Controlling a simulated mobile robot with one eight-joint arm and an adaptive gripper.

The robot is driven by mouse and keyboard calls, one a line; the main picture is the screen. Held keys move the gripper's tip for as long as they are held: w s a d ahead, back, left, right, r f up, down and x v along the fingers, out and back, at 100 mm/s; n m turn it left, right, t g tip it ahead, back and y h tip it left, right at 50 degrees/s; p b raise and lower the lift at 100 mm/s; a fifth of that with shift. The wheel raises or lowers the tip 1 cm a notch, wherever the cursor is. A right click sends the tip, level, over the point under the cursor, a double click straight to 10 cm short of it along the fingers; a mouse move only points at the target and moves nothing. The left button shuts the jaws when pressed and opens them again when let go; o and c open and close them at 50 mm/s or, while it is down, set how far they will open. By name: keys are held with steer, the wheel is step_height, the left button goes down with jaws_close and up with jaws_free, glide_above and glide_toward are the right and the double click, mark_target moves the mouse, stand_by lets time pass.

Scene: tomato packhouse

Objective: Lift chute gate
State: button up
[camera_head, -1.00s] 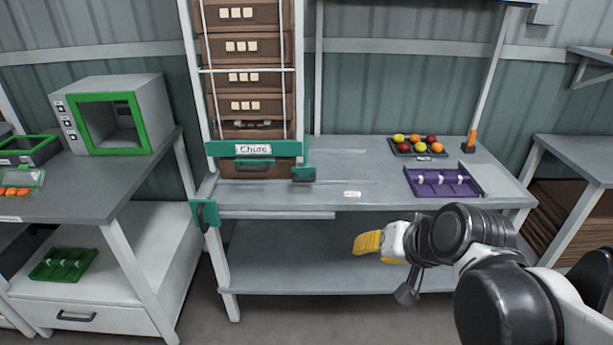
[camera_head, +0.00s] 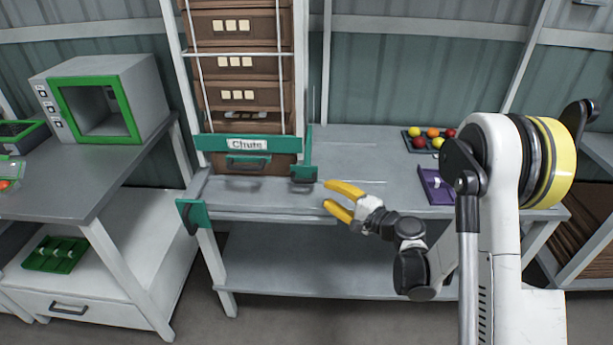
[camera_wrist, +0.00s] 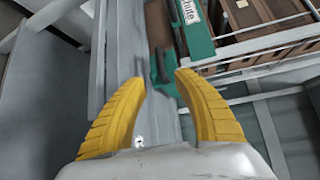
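The chute gate is a green bar (camera_head: 215,142) with a white "Chute" label and a dark handle (camera_head: 248,162), across the foot of the chute. It sits low, in front of the bottom brown crate (camera_head: 270,165). In the wrist view the green gate (camera_wrist: 196,38) is at the upper middle, ahead of the fingers. My gripper (camera_head: 331,198) has yellow fingers spread apart, with nothing between them. It is at the bench's front edge, to the right of and apart from the gate.
Brown crates (camera_head: 240,62) are stacked in the chute above the gate. A green bracket (camera_head: 305,172) stands at the gate's right end. The bench (camera_head: 355,150) holds a tray of tomatoes (camera_head: 417,147) and a purple tray (camera_head: 432,187). A green-framed box (camera_head: 135,75) stands on the left table.

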mark_target(308, 182)
steer(key=b+x, duration=0.1)
steer(key=x, duration=0.8)
steer(key=shift+w+a+f, duration=0.1)
steer(key=shift+a+f, duration=0.05)
steer(key=shift+w+a, duration=0.45)
steer(key=shift+w, duration=0.05)
jaws_close()
